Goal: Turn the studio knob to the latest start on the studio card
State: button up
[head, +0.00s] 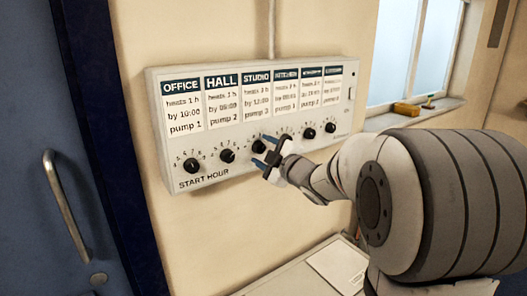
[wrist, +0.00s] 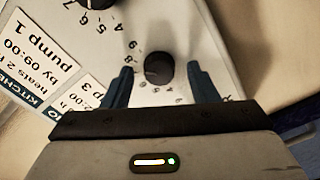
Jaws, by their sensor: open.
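The studio card (head: 256,101) is third from the left on the white panel. It seems to read heats 3 h, by 12:00, pump 3, though the hours figure is small. The black studio knob (head: 258,147) is below it, partly behind my gripper (head: 264,150). In the wrist view the studio knob (wrist: 158,68) sits between the two blue fingers of my gripper (wrist: 158,80), with a gap on each side. My gripper is open. The knob's pointer is too dark to read. Part of the studio card (wrist: 82,96) shows left of the fingers, upside down.
The hall knob (head: 227,156) and office knob (head: 191,166) are to the left; another knob (head: 309,133) is to the right. The kitchen knob (wrist: 97,3) shows at the wrist view's top edge. A blue door (head: 50,100) stands left; a window sill (head: 410,112) is right.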

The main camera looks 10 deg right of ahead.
jog(key=c, duration=0.9)
jog(key=shift+a, duration=0.25)
jog(key=shift+c, duration=0.3)
jog(key=shift+d, duration=0.2)
jog(key=shift+f+m, duration=0.1)
jog(key=shift+m, duration=0.2)
jog(key=shift+m, duration=0.7)
jog(key=shift+d+f+m+p, duration=0.15)
jog(key=shift+m+p, duration=0.55)
jog(key=shift+m, duration=0.8)
jog(key=shift+s+m, duration=0.1)
jog(key=shift+m, duration=0.4)
